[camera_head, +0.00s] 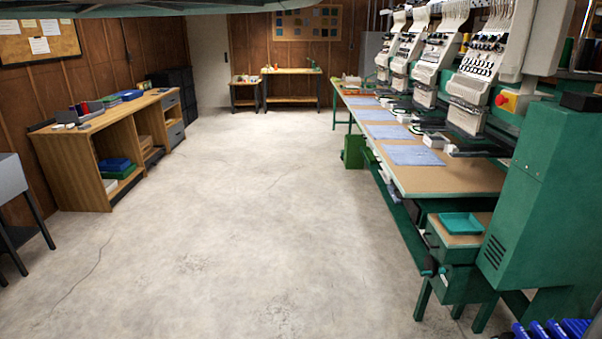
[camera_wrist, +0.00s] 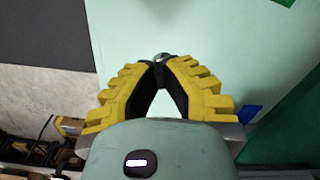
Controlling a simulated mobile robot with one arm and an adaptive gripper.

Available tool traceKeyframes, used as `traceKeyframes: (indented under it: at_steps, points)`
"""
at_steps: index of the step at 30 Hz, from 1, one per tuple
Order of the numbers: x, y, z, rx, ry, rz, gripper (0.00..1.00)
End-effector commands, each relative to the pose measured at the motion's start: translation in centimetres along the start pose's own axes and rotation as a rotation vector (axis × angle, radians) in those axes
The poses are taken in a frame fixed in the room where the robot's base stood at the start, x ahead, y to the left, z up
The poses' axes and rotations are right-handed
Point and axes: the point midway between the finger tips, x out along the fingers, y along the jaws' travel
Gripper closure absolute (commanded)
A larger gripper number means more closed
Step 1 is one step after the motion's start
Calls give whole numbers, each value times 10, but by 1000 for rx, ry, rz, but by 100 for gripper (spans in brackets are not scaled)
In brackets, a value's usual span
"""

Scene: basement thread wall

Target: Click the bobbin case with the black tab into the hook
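In the wrist view, my gripper (camera_wrist: 160,68) has yellow ribbed fingers that lean together, with their dark tips nearly meeting. A small, round, shiny grey metal piece (camera_wrist: 162,57) shows at the tips and looks like a bobbin case held between them. It is mostly hidden, and I cannot make out a black tab on it. Behind the tips is a plain pale green surface (camera_wrist: 210,40). In the head view, a row of embroidery machine heads (camera_head: 480,68) stands over a long table at the right. I cannot make out a hook in either view. My gripper is not in the head view.
The long table (camera_head: 470,178) has a green frame and blue cloths (camera_head: 413,155). A green tray (camera_head: 461,223) sits by its near end, beside a tall green cabinet (camera_head: 535,200). A wooden bench (camera_head: 75,160) stands left. The concrete floor (camera_head: 230,230) between is clear.

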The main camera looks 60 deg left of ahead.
Motion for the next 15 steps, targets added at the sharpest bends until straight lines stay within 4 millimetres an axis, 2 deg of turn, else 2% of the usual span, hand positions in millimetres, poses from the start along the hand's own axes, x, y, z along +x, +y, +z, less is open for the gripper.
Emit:
traceKeyframes:
  at_steps: [1,3,6,12,15]
  points:
    - [-38,-9,7,-52,0,-8,100]
    - [-64,-16,16,-122,1,-6,100]
    - [-92,-22,27,-204,0,-2,100]
    - [-132,-31,40,-315,1,1,100]
    - [-137,-33,43,-338,1,-2,100]
